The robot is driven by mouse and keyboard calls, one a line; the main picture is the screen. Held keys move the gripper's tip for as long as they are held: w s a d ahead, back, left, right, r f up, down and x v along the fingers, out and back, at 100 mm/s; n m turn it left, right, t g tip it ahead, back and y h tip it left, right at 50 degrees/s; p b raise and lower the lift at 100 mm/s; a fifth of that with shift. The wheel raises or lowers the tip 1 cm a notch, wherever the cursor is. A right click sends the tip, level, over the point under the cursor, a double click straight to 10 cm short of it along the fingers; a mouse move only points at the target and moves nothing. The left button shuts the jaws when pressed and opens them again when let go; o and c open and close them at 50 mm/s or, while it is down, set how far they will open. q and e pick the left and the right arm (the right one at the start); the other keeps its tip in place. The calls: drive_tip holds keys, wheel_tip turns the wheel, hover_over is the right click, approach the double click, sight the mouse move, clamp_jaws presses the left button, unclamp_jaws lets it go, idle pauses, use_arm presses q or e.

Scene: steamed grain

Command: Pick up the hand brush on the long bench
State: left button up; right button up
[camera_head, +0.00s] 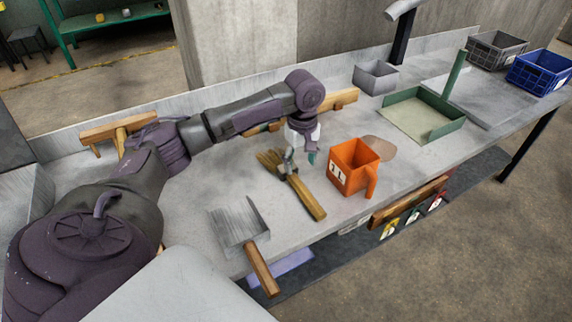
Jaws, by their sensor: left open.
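The hand brush (307,197) lies on the long grey bench (350,207). It has a wooden handle pointing toward the bench's front edge and brown bristles (270,160) at its far left end. My left gripper (299,160) hangs over the bristle end of the brush, with its fingers pointing down. It is open, and nothing shows between its fingers. I cannot tell whether a finger touches the brush. Part of the brush near its middle is hidden behind the gripper. My right gripper is not in view.
An orange jug (349,180) marked 1L stands just right of the brush. A metal scoop (238,222) with a wooden handle lies to the left. A green tray (457,124), a grey box (376,78), a grey crate (495,50) and a blue crate (538,72) stand further right.

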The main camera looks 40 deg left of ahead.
sight(301, 186)
use_arm(q)
wheel_tip(301, 186, down, 4)
drive_tip(key=shift+r, duration=0.2)
drive_tip(key=shift+s+d+f, duration=0.1)
drive_tip(key=shift+d+f, duration=0.1)
drive_tip(key=shift+f, duration=1.15)
drive_tip(key=shift+s+d+f, duration=0.1)
drive_tip(key=shift+d+f, duration=0.05)
drive_tip(key=shift+f, duration=1.2)
clamp_jaws()
drive_tip(key=shift+r, duration=0.1)
